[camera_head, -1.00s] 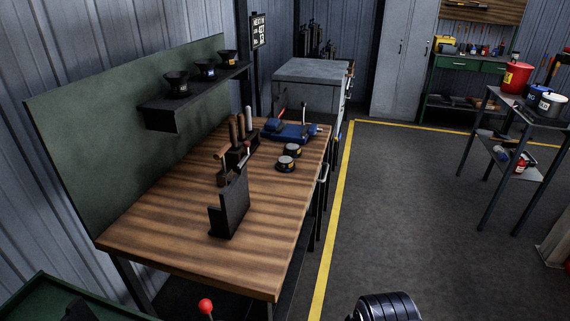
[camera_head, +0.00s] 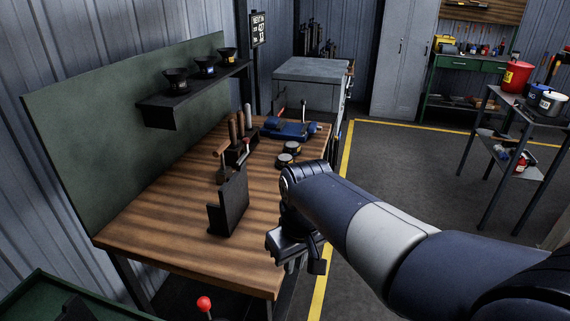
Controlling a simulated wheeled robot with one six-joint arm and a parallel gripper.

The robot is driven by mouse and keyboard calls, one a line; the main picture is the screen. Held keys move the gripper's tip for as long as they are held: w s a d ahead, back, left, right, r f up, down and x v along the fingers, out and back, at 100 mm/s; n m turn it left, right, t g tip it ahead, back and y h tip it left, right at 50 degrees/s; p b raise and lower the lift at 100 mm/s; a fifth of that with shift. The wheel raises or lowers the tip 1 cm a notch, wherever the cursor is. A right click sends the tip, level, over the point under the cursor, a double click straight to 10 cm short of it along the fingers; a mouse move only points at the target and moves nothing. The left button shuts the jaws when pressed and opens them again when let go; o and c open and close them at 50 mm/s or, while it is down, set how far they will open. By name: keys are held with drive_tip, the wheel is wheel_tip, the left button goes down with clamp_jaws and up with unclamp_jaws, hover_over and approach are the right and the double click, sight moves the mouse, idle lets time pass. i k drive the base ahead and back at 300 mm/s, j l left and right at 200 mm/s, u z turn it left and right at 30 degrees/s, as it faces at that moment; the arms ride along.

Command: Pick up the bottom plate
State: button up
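No part is plainly marked as the bottom plate, and I cannot tell which one it is. A black L-shaped upright holder (camera_head: 230,205) stands on the wooden workbench (camera_head: 165,230). Two small round dark pieces with pale labels lie behind it: a nearer disc (camera_head: 284,161) and a farther disc (camera_head: 292,148). My gripper (camera_head: 298,264) hangs pointing down at the bench's right front edge, to the right of the black holder and apart from it. Nothing shows held in it. Its finger gap is too small and dark to read.
A blue vise-like tool (camera_head: 290,131) and a rack of handled tools (camera_head: 240,135) stand at the bench's back. A shelf (camera_head: 190,97) with several black cups is on the left. A red-knobbed lever (camera_head: 204,303) rises in front. The bench's front left is clear.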

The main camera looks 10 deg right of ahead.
sight(284, 159)
drive_tip(key=i+l, duration=0.15)
drive_tip(key=l, duration=0.25)
drive_tip(key=i+l+u, duration=0.1)
drive_tip(key=l, duration=0.3)
drive_tip(key=i+l+u, duration=0.1)
drive_tip(key=l, duration=0.3)
drive_tip(key=i+l, duration=0.25)
drive_tip(key=l, duration=0.2)
drive_tip(key=i+u, duration=0.3)
drive_tip(key=i, duration=0.75)
drive_tip(key=i+j, duration=0.25)
